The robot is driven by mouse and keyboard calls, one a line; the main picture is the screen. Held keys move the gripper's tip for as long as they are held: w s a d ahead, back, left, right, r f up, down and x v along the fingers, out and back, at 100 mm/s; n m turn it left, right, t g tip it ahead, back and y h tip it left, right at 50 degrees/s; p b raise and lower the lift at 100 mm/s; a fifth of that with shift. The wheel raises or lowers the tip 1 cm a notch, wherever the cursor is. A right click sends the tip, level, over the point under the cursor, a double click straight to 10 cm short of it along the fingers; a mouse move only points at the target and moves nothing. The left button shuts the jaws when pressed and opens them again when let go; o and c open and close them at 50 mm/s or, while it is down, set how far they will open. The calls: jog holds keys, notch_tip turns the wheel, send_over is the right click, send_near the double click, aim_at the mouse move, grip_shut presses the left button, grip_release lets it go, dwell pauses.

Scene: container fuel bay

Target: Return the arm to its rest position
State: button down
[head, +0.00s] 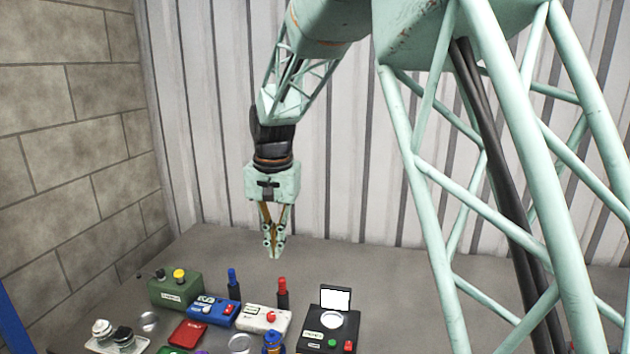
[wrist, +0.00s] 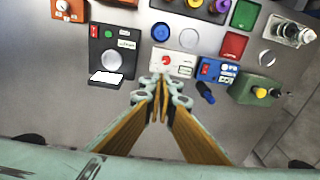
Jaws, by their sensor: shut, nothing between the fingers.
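My gripper (head: 273,245) hangs from my pale green arm, fingers pointing down, above the back part of the grey table. It is shut and holds nothing. In the wrist view the closed fingertips (wrist: 160,88) meet near the middle, over the edge of the white box (wrist: 172,63). In the head view the gripper is clear of the devices and touches none of them.
On the grey table (head: 330,262) stand a green box (head: 176,290), a blue box (head: 213,309), the white box (head: 263,318), a red block (head: 188,333) and a black device with a raised screen (head: 328,330). A brick wall (head: 70,130) is left; corrugated panels (head: 215,150) stand behind.

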jog(key=s+d+r+t+b, duration=0.1)
jog(key=s+d+r+b, duration=0.1)
jog(key=s+d+r, duration=0.6)
jog(key=s+d+r+b, duration=0.1)
jog(key=s+d+r, duration=0.3)
jog(key=s+d, duration=0.8)
jog(key=s+d+f+b, duration=0.1)
jog(key=s+d, duration=0.2)
jog(key=s, duration=0.6)
jog(key=s+d+f+n+t+b, duration=0.1)
jog(key=s+d, duration=0.3)
jog(key=s, duration=0.5)
jog(key=s+d+f+t+b, duration=0.1)
jog(key=s+d+f, duration=0.2)
jog(key=s, duration=0.6)
jog(key=shift+s+d+n+b, duration=0.3)
jog(key=shift+d+n+b, duration=0.1)
jog(key=shift+d, duration=0.35)
